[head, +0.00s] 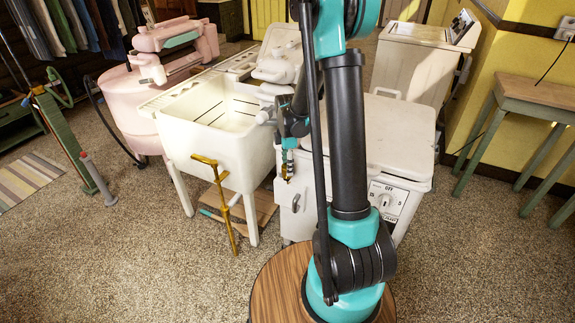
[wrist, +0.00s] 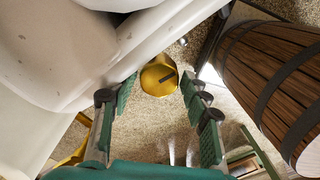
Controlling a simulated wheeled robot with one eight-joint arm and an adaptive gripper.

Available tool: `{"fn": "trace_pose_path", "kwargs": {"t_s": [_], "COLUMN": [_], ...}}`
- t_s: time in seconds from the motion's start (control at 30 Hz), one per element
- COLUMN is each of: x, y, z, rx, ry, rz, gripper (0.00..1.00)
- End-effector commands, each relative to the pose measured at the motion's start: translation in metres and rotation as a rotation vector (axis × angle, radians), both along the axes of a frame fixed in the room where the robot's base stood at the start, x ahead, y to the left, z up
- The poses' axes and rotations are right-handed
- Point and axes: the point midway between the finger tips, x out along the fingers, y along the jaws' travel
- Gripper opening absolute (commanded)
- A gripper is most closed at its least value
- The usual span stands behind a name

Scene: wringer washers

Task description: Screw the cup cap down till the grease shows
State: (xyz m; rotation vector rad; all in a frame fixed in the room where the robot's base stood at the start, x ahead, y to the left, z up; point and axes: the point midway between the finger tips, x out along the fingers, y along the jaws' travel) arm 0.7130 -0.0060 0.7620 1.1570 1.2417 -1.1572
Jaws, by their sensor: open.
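The cup cap (wrist: 158,80) is a round brass-yellow piece with a dark bar-shaped mark on its face. It shows in the wrist view beside the white washer body. My gripper (wrist: 159,90) is open, with one green-padded finger on each side of the cap. I cannot tell whether either pad touches it. In the head view my gripper (head: 286,165) is at the left front of the white washer (head: 410,130), small and partly hidden by my arm. No grease can be made out.
A white tub (head: 215,140) on legs stands left of the washer, with a yellow T-handled stick (head: 222,195) in front. A pink washer (head: 125,105) stands further left. A green-legged table (head: 535,90) is at the right. The speckled floor at the front left is clear.

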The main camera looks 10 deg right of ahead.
Motion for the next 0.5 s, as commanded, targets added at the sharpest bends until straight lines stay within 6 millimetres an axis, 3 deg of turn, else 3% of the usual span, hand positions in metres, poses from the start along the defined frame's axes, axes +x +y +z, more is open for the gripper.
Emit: {"fn": "trace_pose_path", "kwargs": {"t_s": [0.17, 0.5], "x": [0.0000, -0.0001], "y": [0.0000, 0.0000], "z": [0.0000, 0.0002], "rx": [0.000, 0.000], "ry": [0.000, 0.000], "rz": [0.000, 0.000], "gripper": [0.47, 0.09]}}
